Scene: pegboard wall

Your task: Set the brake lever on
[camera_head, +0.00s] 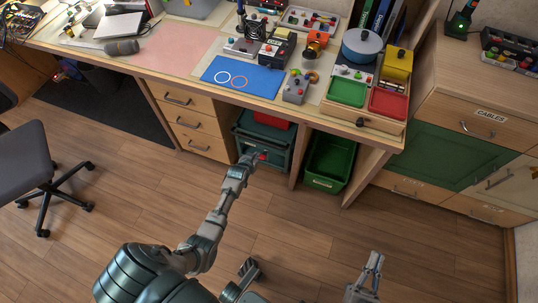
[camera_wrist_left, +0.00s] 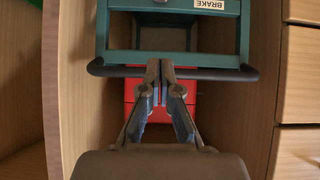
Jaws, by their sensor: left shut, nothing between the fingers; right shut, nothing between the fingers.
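A teal cart or cabinet (camera_head: 250,128) stands in the bay under the desk. In the left wrist view its teal frame (camera_wrist_left: 120,32) carries a white BRAKE label (camera_wrist_left: 210,5). A dark bar (camera_wrist_left: 218,74) spans its width. I cannot tell whether this bar is the brake lever. My left gripper (camera_head: 256,156) is at the cart's front. In the left wrist view its fingertips (camera_wrist_left: 160,66) are together in front of the bar, with nothing between them; contact is unclear. My right gripper (camera_head: 376,258) is shut and empty, low over the floor, away from the cart.
A red box (camera_wrist_left: 130,92) is beside the bar; it also shows in the head view (camera_head: 265,118). Wooden drawers (camera_head: 190,120) stand left of the cart, a green bin (camera_head: 328,160) right. The desk top (camera_head: 140,68) overhangs the bay. Open floor (camera_head: 300,225) lies in front.

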